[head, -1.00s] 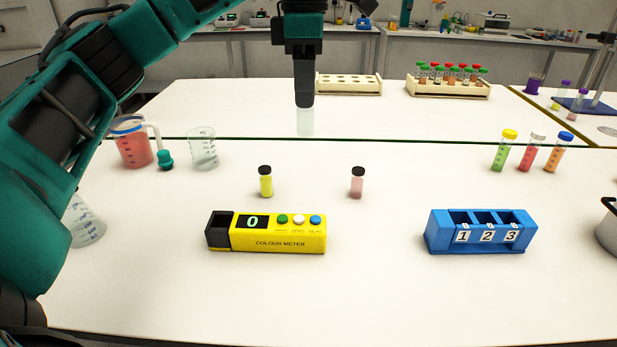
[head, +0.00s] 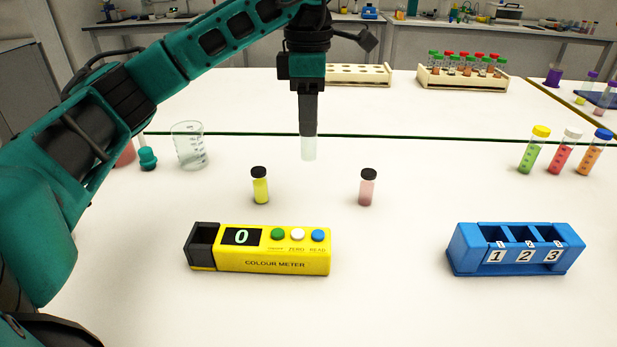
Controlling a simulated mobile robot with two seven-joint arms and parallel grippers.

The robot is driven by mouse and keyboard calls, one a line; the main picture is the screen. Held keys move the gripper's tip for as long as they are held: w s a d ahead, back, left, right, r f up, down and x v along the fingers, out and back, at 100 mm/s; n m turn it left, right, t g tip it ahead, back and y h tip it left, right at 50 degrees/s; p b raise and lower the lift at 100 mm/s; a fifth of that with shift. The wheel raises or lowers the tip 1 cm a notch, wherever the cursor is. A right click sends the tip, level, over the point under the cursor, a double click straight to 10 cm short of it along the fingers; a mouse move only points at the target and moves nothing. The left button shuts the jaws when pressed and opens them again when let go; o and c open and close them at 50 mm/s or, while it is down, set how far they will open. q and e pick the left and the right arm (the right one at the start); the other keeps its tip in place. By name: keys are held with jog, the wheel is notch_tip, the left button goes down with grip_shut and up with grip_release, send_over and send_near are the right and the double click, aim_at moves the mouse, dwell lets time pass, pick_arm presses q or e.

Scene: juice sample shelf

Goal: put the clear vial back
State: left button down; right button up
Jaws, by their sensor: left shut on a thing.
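My left gripper (head: 308,135) points straight down and is shut on the clear vial (head: 309,149). The vial hangs upright above the white table, behind the gap between two capped vials. The yellow vial (head: 260,187) with a black cap stands at the left. The pink vial (head: 367,189) with a black cap stands at the right. The yellow colour meter (head: 275,262) is at the front left, its dark slot empty and its display showing 0. The blue rack (head: 516,252), with empty slots numbered 1, 2 and 3, is at the front right. My right gripper is not in view.
A glass beaker (head: 190,147) and a teal-capped bottle (head: 148,158) stand at the left. Green (head: 533,150), red (head: 564,152) and orange (head: 594,154) tubes stand at the right. Wooden racks are at the back. The table between meter and blue rack is clear.

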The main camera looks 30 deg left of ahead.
aim_at(308, 144)
pick_arm(q)
notch_tip(308, 144, down, 6)
jog(key=shift+r, duration=0.2)
jog(key=shift+f, duration=2.1)
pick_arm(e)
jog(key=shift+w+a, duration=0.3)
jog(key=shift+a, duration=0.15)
pick_arm(q)
jog(key=shift+f+b, duration=0.1)
jog(key=shift+b, duration=0.2)
jog(key=shift+f, duration=0.15)
jog(key=c, duration=0.8)
grip_release()
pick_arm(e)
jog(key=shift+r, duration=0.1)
